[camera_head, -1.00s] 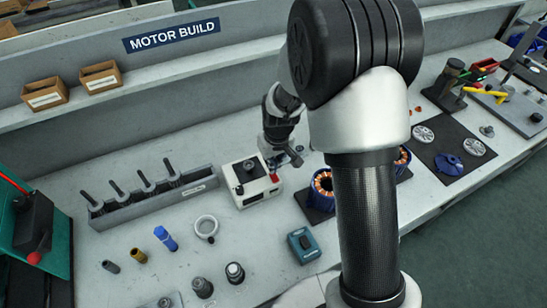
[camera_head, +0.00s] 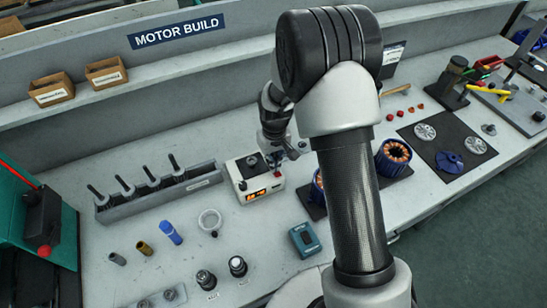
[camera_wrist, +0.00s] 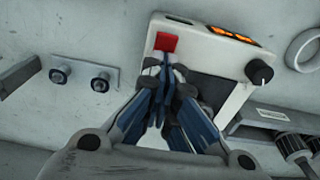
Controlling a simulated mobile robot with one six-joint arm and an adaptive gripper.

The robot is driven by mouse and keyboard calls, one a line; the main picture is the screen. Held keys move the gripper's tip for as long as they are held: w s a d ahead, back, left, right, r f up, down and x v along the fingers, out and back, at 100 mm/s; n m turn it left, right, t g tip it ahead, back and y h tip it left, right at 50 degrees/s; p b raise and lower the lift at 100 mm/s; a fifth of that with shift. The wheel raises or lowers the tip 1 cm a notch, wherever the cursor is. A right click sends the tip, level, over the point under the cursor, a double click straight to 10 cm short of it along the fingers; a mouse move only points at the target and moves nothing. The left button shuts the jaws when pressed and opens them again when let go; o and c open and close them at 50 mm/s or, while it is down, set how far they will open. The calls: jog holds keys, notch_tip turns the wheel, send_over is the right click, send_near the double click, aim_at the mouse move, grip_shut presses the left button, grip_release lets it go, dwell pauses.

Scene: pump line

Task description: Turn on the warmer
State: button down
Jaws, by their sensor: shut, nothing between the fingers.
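The warmer is a white box (camera_head: 236,181) with a black knob, standing on the bench in the head view. Its front display (camera_head: 262,193) glows orange. In the wrist view the warmer (camera_wrist: 200,40) shows its red switch (camera_wrist: 166,42), lit orange display (camera_wrist: 235,33) and black knob (camera_wrist: 260,72). My gripper (camera_wrist: 168,70) is shut and empty, its fingertips right beside the red switch. I cannot tell whether they touch it. In the head view my gripper (camera_head: 287,152) is over the right side of the warmer.
A grey rack (camera_head: 160,193) with several black-handled tools stands left of the warmer. A white ring (camera_head: 210,220) and a teal box (camera_head: 304,239) lie in front. Blue motor housings with copper windings (camera_head: 393,157) stand to the right, partly behind my arm.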

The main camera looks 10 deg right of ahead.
jog(key=shift+s+f, duration=0.15)
jog(key=shift+s, duration=0.2)
jog(key=shift+s+d+r, duration=0.2)
jog(key=shift+s, duration=0.4)
jog(key=shift+r, duration=0.15)
jog(key=shift+r+p, duration=0.3)
jog(key=shift+p, duration=0.15)
notch_tip(320, 180, up, 13)
jog(key=s+p, duration=0.2)
jog(key=p, duration=0.2)
jog(key=shift+s+d+p, duration=0.2)
jog(key=shift+d+p, duration=0.05)
jog(key=shift+p, duration=0.1)
